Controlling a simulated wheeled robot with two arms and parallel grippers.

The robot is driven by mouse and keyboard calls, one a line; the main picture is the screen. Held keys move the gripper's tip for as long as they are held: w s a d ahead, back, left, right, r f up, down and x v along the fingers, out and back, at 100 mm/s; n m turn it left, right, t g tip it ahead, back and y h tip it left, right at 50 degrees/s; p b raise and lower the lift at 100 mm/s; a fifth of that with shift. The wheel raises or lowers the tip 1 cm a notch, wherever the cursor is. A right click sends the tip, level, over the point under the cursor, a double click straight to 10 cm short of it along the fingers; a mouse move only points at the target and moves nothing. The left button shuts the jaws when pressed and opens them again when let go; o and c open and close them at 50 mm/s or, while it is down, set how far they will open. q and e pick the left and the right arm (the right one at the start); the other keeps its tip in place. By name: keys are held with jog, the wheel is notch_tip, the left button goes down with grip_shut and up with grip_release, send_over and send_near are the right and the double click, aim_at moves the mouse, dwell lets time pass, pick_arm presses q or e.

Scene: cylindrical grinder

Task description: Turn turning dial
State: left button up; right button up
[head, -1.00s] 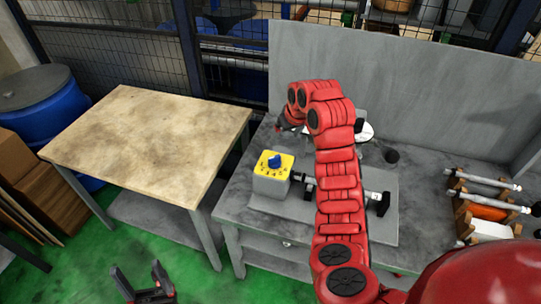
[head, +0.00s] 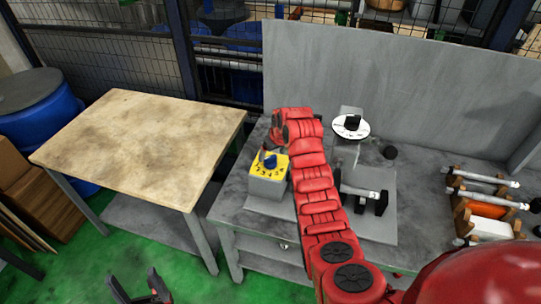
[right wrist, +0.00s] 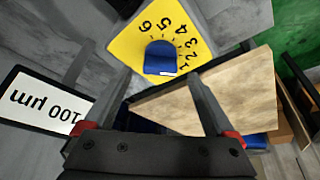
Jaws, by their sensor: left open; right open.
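A grey box (head: 267,187) with a yellow numbered face (head: 259,169) and a blue knob (head: 270,161) stands on the grey workbench. In the right wrist view the blue knob (right wrist: 158,57) has a white mark and sits beside the numbers 1 to 6. My right gripper (head: 266,147) is beside the knob at its far side, partly hidden by my arm. In the wrist view its fingers (right wrist: 140,65) are apart, with the knob seen between their tips; contact cannot be told. My left gripper (head: 139,294) is open and empty at the bottom edge, over the green floor.
A white disc with a black knob (head: 350,125) stands behind my arm. A metal shaft (head: 360,190) lies right of the box, and a rack of shafts (head: 485,205) is further right. A wooden-topped table (head: 140,145) is left. A "100 µm" sign (right wrist: 45,101) shows.

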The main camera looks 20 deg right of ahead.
aim_at(271, 157)
jog(key=shift+p+x, duration=0.5)
jog(key=shift+x, duration=1.45)
jog(key=shift+f, duration=0.1)
jog(key=c, duration=1.3)
jog(key=shift+f+b, duration=0.2)
jog(key=shift+b, duration=0.4)
jog(key=n+y+b, duration=0.1)
jog(key=n+b, duration=0.1)
jog(key=b, duration=0.4)
jog(key=n+g+b, duration=0.1)
jog(key=n+b, duration=0.2)
jog(key=b, duration=0.3)
jog(key=shift+y, duration=0.4)
jog(key=shift+n+b, duration=0.5)
jog(key=shift+b, duration=0.25)
jog(key=shift+r, duration=0.1)
